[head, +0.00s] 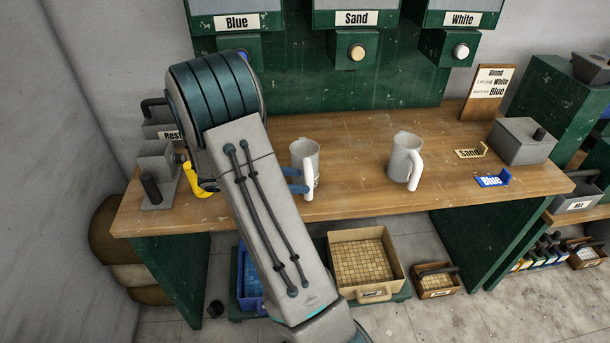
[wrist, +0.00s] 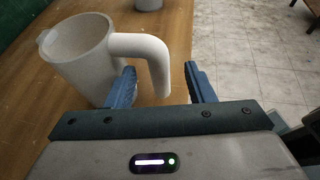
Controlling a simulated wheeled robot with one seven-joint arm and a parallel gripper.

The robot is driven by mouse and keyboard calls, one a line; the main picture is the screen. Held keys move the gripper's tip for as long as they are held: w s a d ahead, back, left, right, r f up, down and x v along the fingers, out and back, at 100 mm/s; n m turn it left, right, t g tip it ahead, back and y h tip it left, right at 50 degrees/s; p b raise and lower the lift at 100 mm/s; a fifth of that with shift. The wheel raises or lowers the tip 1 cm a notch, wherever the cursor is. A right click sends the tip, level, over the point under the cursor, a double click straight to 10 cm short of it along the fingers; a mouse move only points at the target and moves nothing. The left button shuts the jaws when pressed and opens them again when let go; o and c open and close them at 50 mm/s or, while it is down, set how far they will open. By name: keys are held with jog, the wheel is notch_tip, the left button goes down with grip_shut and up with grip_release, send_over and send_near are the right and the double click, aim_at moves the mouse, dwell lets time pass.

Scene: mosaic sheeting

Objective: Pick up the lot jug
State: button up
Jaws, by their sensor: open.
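Two pale grey jugs with white handles stand upright on the wooden workbench. The nearer-left jug (head: 303,154) is beside my gripper (head: 296,180); the other jug (head: 401,157) stands further right. In the wrist view the near jug (wrist: 78,62) fills the upper left, empty as far as I see inside. Its handle (wrist: 157,66) hangs between the blue fingers of my gripper (wrist: 160,80), which is open, with a gap on the right-finger side. The jug with the lot label cannot be read; a small mark shows by the near jug's handle.
The workbench (head: 350,205) also holds a sand tag (head: 470,153), a blue tag (head: 492,181), a grey box (head: 522,142) and a sign card (head: 491,90). Blue, Sand and White dispensers hang behind. Tile crates (head: 365,290) lie below. The bench between the jugs is clear.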

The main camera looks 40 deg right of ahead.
aim_at(309, 182)
jog(key=x, duration=0.4)
jog(key=shift+d+f, duration=0.1)
jog(key=shift+f, duration=0.15)
grip_shut()
jog(key=shift+r, duration=0.1)
